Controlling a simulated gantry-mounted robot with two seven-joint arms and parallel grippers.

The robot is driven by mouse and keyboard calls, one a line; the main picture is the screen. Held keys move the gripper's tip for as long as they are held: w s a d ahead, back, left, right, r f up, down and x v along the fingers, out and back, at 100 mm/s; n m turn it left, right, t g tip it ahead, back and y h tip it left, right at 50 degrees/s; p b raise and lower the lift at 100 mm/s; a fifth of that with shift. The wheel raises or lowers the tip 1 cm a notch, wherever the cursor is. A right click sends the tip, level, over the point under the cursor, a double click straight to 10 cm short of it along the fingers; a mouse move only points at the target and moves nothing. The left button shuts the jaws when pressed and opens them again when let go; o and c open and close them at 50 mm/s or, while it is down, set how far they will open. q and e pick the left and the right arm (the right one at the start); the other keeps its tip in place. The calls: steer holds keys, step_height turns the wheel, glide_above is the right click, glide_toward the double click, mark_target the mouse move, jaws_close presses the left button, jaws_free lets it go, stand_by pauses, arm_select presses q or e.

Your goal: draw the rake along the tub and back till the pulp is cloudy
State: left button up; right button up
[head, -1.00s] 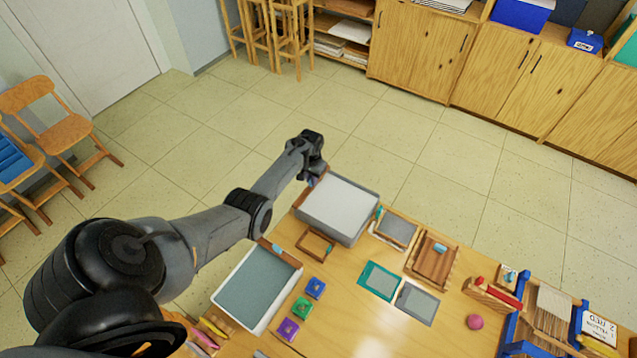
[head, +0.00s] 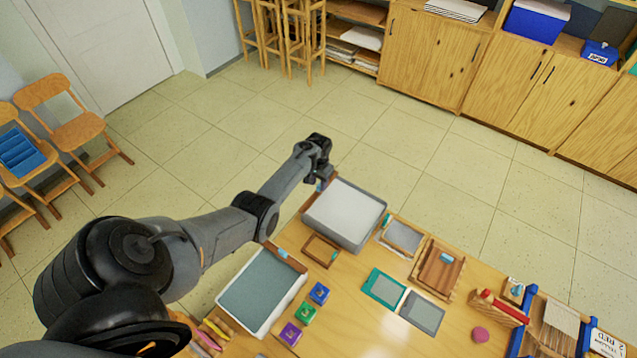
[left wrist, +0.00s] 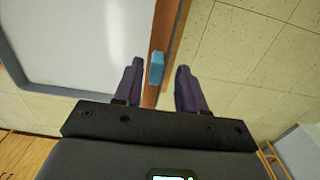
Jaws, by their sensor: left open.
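The grey tub (head: 361,241) holds smooth white pulp and stands at the table's far left corner. A brown wooden bar with a light blue block, which looks like the rake (left wrist: 156,69), lies along the tub's end in the left wrist view. My left gripper (head: 322,177) is over that end of the tub, pointing down. In the left wrist view its two dark purple fingers (left wrist: 159,64) are apart, one on each side of the blue block, with gaps showing. In the head view the gripper hides most of the rake. My right gripper is not in view.
A second tub (head: 262,288) with grey-green contents and a brown bar at its end stands nearer. Between lie a small wooden frame (head: 321,250) and blue, green and purple blocks (head: 305,313). Screens and a wooden press (head: 440,270) are to the right. Floor beyond the table is clear.

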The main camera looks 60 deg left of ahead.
arm_select(q)
step_height(320, 180, up, 10)
steer(key=p, duration=0.2)
stand_by(0.6)
